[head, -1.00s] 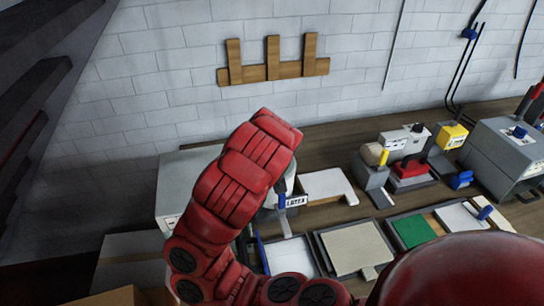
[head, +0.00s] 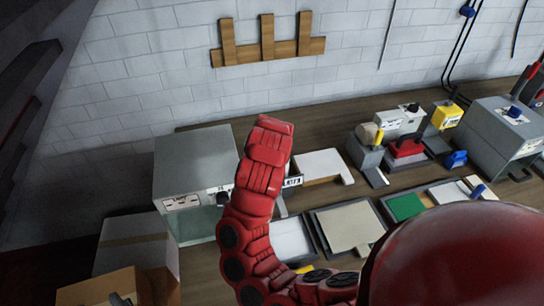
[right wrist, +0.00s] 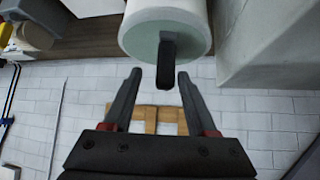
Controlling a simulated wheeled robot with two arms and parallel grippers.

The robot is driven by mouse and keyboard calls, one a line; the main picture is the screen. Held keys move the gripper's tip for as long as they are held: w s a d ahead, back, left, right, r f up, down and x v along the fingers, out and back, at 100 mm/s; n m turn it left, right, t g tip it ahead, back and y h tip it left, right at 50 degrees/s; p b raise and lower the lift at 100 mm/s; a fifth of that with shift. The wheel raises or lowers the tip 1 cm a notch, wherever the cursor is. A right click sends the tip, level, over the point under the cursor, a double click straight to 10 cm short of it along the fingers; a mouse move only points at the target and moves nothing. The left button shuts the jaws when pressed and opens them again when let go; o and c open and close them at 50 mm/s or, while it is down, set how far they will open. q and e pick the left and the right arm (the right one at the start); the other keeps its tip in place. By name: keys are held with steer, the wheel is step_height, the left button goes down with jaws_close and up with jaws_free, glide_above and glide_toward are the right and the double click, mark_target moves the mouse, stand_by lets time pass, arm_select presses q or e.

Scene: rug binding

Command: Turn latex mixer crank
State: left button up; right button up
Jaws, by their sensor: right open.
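In the right wrist view, a white cylindrical vessel (right wrist: 165,22) with a pale green end face fills the top middle. A dark crank handle (right wrist: 167,62) stands out from it toward my gripper. My right gripper (right wrist: 158,78) is open, its two dark fingers apart, with the handle's end between or just beyond the fingertips; I cannot tell contact. In the head view, my red right arm hides the vessel and gripper; only part of a white label (head: 292,182) shows beside the arm. My left gripper is not in view.
A grey box (head: 190,165) stands left of my arm, with cardboard boxes (head: 138,250) lower left. Trays (head: 348,228) and small bench tools (head: 405,145) lie to the right. A wooden peg rack (head: 268,50) hangs on the white brick wall.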

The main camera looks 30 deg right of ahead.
steer(key=shift+p+x, duration=0.35)
steer(key=shift+x, duration=1.3)
steer(key=shift+w+a, duration=0.1)
jaws_close()
